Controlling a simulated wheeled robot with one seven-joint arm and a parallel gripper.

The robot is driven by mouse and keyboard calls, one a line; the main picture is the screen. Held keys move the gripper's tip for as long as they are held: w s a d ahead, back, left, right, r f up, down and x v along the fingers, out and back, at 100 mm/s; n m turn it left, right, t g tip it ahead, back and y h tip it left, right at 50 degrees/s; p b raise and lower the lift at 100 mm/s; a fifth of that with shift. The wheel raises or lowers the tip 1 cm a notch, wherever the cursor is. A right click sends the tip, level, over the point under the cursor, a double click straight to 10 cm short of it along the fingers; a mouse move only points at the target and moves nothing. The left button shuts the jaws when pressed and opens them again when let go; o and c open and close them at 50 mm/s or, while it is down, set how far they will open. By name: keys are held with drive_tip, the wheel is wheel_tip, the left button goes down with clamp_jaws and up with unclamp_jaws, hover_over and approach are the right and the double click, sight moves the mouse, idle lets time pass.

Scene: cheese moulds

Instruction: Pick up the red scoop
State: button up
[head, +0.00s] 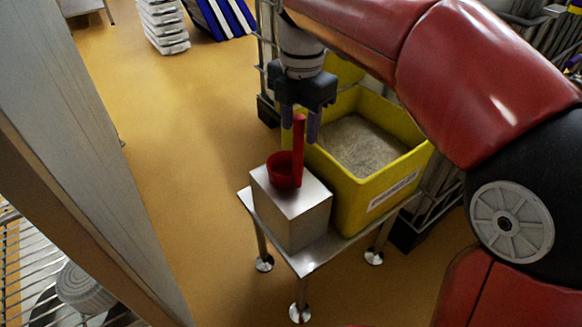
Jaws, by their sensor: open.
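The red scoop (283,172) sits on top of a metal block (297,222), its round bowl low and its handle standing upright. My gripper (300,128) points down above the block, with two purple-grey fingers apart. In this view the upper end of the scoop's handle shows in front of the space between the fingers. The gripper is open and holds nothing that I can see. I cannot tell from this one view how far the fingers are from the handle in depth.
The block stands on a small steel table (309,261) with metal legs. A yellow bin (345,203) of pale grainy material stands beside it. A grey panel (85,160) and wire shelf (22,262) are at left. White stacked crates (163,25) stand behind. Yellow floor (180,130) is clear left of the table.

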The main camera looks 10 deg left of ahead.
drive_tip(key=shift+f, duration=0.8)
drive_tip(key=shift+c, duration=0.5)
clamp_jaws()
